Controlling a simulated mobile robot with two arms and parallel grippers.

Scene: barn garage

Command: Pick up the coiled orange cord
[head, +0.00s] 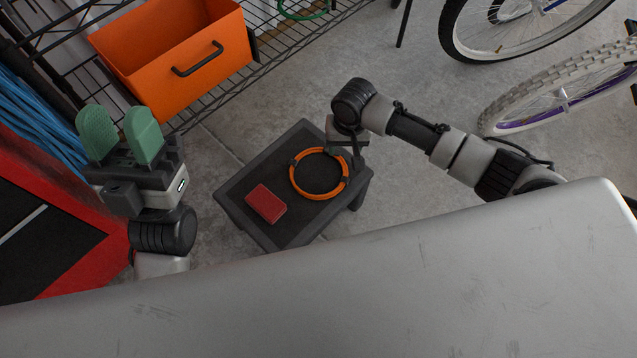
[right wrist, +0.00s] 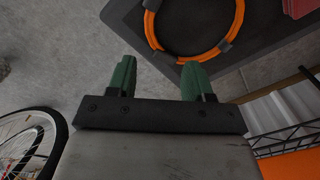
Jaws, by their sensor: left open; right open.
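The coiled orange cord (head: 293,176) lies as a ring with dark ties on a small dark grey table (head: 240,187). It also shows at the top of the right wrist view (right wrist: 199,53). My right gripper (right wrist: 157,74) is open and empty, its green fingers pointing toward the table edge, short of the cord's near side. In the head view my right wrist hangs just beyond the cord's right side, and its fingers are hidden there. My left gripper (head: 121,132) is open and empty, fingers up, well left of the table.
A red box (head: 266,204) lies on the table left of the cord. A wire shelf with an orange bin (head: 172,57) stands at the upper left. Bicycles (head: 560,98) stand at the upper right. A large grey surface (head: 400,285) fills the foreground.

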